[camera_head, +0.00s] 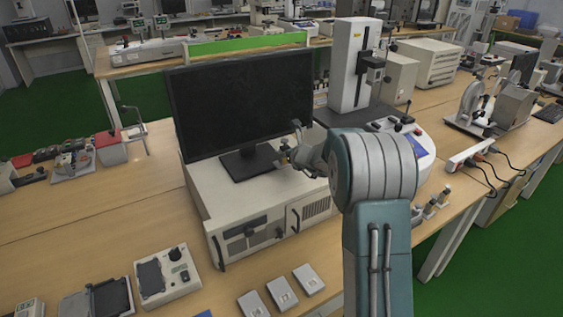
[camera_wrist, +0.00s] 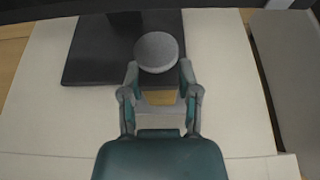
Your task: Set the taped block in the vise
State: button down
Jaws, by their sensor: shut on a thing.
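My gripper (camera_head: 293,150) is in front of the dark monitor, over the white cabinet, with its fingers partly hidden by my arm. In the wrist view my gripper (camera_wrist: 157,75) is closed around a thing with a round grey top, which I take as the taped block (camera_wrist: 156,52). A yellowish-tan patch shows below that top, between the fingers. I cannot pick out the vise with certainty in either view.
The monitor (camera_head: 240,100) stands on the white cabinet (camera_head: 230,205), its dark base close to my gripper. A tall test stand (camera_head: 350,70) rises at right behind my arm. Small white plates (camera_head: 283,293) and a control box (camera_head: 167,275) lie on the bench in front.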

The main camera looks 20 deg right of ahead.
aim_at(284, 161)
jog(key=f, duration=0.3)
jog(key=shift+w+d+f, duration=0.2)
jog(key=shift+w+f, duration=0.05)
jog(key=shift+f, duration=0.1)
jog(key=shift+a+f, duration=0.1)
jog(key=shift+a, duration=0.55)
jog(key=c, duration=0.6)
grip_release()
jog(key=shift+c, duration=0.2)
jog(key=o, duration=0.3)
jog(key=shift+d, duration=0.25)
jog(key=shift+d+f, duration=0.1)
jog(key=shift+d, duration=0.1)
